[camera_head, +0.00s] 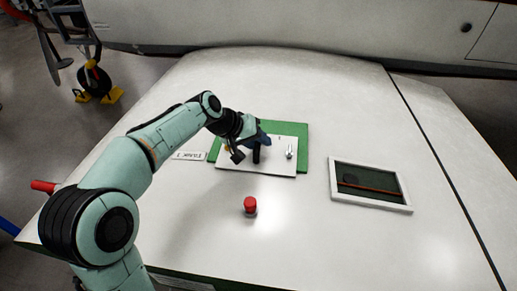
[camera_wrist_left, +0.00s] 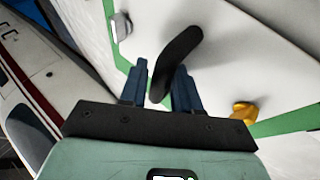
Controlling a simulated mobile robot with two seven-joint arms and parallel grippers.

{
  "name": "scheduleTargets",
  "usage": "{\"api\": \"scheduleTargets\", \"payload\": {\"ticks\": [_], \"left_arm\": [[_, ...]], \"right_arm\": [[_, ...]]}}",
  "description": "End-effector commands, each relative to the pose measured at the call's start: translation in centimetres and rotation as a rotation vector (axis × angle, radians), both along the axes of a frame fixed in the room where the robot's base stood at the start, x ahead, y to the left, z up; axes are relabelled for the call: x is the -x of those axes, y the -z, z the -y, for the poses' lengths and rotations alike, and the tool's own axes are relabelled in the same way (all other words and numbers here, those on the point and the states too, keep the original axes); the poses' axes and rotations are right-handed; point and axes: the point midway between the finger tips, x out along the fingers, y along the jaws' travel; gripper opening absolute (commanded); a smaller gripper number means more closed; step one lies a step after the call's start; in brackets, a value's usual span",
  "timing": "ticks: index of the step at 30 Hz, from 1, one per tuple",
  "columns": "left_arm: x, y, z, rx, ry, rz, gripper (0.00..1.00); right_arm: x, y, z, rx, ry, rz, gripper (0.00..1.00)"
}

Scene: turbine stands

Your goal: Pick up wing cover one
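Wing cover one appears to be the white panel (camera_head: 275,168) lying on a green area (camera_head: 300,132) of the wing. A black handle (camera_head: 256,155) stands on it, with a silver latch (camera_head: 290,152) to the right. My left gripper (camera_head: 248,143) is at the handle. In the left wrist view, the black handle (camera_wrist_left: 180,50) passes between the two blue fingers of my left gripper (camera_wrist_left: 160,75), which are spread apart. The handle looks close to the right finger; contact cannot be told. A yellow-orange latch (camera_wrist_left: 243,111) and the silver latch (camera_wrist_left: 122,26) also show there. My right gripper is out of view.
A red-topped piece (camera_head: 250,204) stands on the white wing in front of the panel. A white-framed opening (camera_head: 335,190) lies to the right. A small label (camera_head: 190,156) is left of the green area. An aircraft body (camera_head: 330,22) runs along the back.

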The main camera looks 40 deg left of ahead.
Motion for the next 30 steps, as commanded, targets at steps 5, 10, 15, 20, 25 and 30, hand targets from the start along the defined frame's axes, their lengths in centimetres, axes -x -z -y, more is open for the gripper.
{"api": "scheduleTargets", "payload": {"ticks": [5, 10, 15, 20, 25, 30], "left_arm": [[0.0, 0.0, 0.0, 0.000, 0.000, 0.000, 0.09], [0.0, -0.1, 0.0, 0.000, 0.001, 0.002, 0.00], [0.0, -0.2, 0.0, 0.000, 0.001, 0.002, 0.00], [0.0, -0.8, 0.0, -0.001, 0.001, 0.003, 0.00], [0.0, -2.9, 0.0, -0.001, 0.002, 0.005, 0.00], [-0.1, -6.6, 0.0, -0.002, 0.001, 0.008, 0.00]], "right_arm": [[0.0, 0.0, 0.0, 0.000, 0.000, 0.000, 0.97], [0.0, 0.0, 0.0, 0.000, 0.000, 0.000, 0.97], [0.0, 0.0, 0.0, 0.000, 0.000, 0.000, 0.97], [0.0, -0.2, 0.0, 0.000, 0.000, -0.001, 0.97], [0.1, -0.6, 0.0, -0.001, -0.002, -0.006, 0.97], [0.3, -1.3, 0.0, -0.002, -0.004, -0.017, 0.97]]}}
